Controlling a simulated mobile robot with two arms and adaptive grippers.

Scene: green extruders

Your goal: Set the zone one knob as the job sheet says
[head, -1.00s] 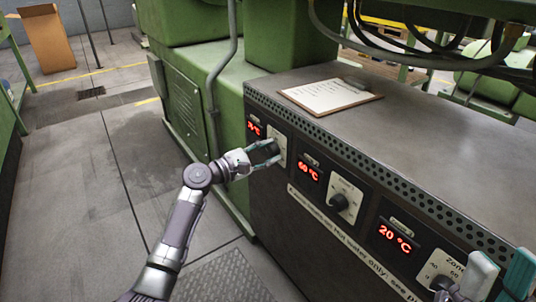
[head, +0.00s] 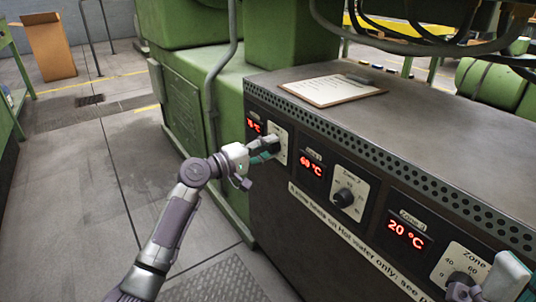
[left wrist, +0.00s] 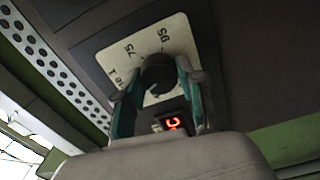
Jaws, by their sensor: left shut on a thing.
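My left gripper (head: 265,146) is at the leftmost knob plate (head: 282,134) on the dark panel. In the left wrist view the black knob (left wrist: 158,75) sits between its two teal fingers, which are shut on it. The plate around it shows 75 and 95. In the head view the gripper covers the knob. The red display (head: 254,126) beside it is too small to read surely. The job sheet (head: 325,89) lies on a clipboard on top of the machine, its writing too small to read. My right gripper (head: 516,276) shows partly at the lower right edge.
The middle knob (head: 344,198) has a display (head: 312,168) reading 60 °C. Another display (head: 405,236) reads 20 °C, with a knob (head: 459,279) near my right gripper. A grey pipe (head: 217,75) runs left of the panel.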

